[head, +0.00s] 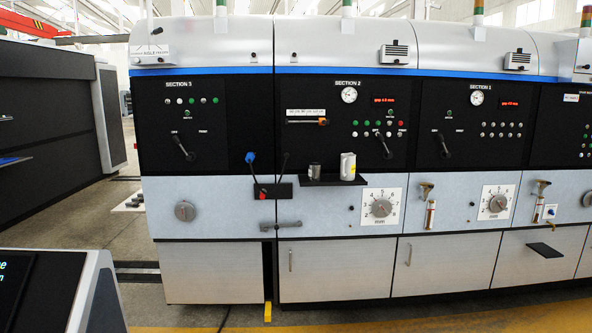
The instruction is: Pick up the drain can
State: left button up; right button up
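Two containers stand upright on a small black shelf (333,181) on the front of the Section 2 panel. The left one is a small grey cylinder (314,171) with a dark top. The right one is a larger, pale silver can (348,166) with a yellowish patch low on its right side. I cannot tell from looks alone which is the drain can. The two stand apart, with a gap between them. Neither of my grippers is in view.
The long machine has a black control panel (330,110) with switches and levers. A blue-topped lever (250,158) stands left of the shelf. A dial (381,207) sits below right. An empty black ledge (544,250) juts out lower right. A grey console (85,290) stands front left.

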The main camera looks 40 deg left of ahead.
aim_at(314, 168)
jog(key=i+j+u, duration=0.1)
jog(key=i+u, duration=0.25)
jog(key=i, duration=0.45)
jog(key=i+l+u, duration=0.1)
jog(key=i+u, duration=0.25)
jog(key=i, duration=0.4)
